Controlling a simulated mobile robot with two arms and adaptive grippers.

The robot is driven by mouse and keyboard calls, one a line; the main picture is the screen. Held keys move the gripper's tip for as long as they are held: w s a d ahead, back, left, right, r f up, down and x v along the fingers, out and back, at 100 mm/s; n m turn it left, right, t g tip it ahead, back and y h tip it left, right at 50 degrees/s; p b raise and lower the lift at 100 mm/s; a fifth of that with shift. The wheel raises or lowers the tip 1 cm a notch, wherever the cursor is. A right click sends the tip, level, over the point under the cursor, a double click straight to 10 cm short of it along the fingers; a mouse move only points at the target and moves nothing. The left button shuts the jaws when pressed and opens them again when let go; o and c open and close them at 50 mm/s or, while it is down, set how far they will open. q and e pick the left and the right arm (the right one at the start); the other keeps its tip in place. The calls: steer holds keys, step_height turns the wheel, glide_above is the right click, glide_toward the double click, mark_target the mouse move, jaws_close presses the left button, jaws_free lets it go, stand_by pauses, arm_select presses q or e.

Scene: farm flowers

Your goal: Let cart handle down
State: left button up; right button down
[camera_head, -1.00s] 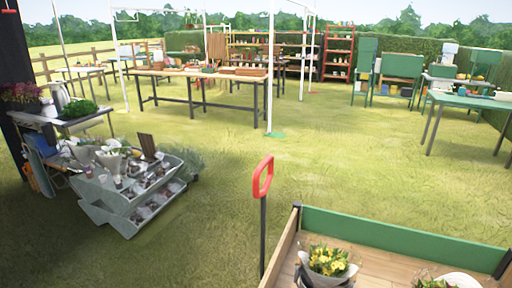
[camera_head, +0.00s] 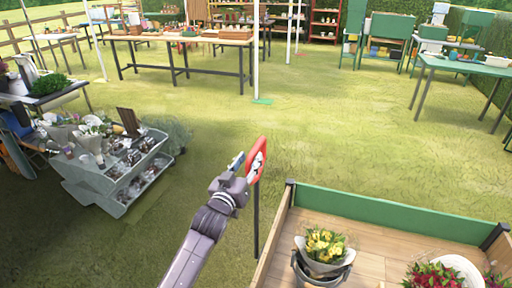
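The cart handle is a dark upright pole (camera_head: 256,228) with a red loop grip (camera_head: 262,146) at its top. My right gripper is not in view.
In the cart are a bucket of yellow flowers (camera_head: 325,246) and red flowers (camera_head: 435,276). A grey tiered display stand (camera_head: 140,172) is at the left. Open grass (camera_head: 345,130) lies ahead, with work tables (camera_head: 185,42) farther back.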

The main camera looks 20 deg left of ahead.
mark_target(257, 148)
arm_select(q)
steer(key=shift+w+d+p, duration=0.15)
steer(key=shift+w+p, duration=0.1)
steer(key=shift+w, duration=1.55)
steer(key=shift+w+d+p, duration=0.1)
steer(key=shift+w+p, duration=0.1)
steer(key=shift+w, duration=1.55)
jaws_close()
